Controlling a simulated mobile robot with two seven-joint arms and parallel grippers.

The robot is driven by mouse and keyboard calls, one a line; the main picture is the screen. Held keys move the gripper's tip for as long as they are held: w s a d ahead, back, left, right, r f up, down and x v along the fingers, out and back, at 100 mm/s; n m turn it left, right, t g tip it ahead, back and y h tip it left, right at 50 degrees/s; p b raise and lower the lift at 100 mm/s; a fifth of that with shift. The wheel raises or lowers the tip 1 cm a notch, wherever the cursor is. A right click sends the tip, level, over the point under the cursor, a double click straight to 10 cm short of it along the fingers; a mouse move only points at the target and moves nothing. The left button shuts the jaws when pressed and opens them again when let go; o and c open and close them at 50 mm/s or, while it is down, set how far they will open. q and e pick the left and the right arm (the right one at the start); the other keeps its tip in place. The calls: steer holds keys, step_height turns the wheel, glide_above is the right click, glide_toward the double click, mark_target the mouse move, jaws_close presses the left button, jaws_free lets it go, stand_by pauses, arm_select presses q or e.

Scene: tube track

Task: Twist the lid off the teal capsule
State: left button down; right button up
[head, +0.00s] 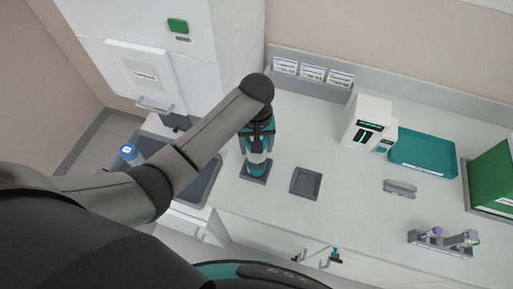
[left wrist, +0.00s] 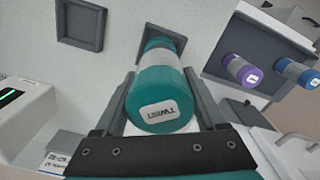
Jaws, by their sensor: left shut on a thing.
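The teal capsule (head: 257,169) stands upright on a dark square base (head: 247,177) on the counter in the head view, under my left gripper (head: 260,144). In the left wrist view the teal capsule (left wrist: 163,84) has a teal end marked TWIST facing the camera, a grey band and a teal far end. The fingers of my left gripper (left wrist: 160,92) lie on either side of the marked lid, shut on it. I see no clear gap between lid and body. My right gripper is in neither view.
An empty dark square tray (head: 305,182) lies just right of the capsule. Further right are a white device (head: 366,124), a teal tray (head: 425,152) and a grey rack (head: 440,246). A blue-capped tube (head: 128,151) and a purple-capped tube (left wrist: 236,68) are at a dark basin.

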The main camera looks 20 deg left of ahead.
arm_select(q)
steer(key=shift+r, duration=2.15)
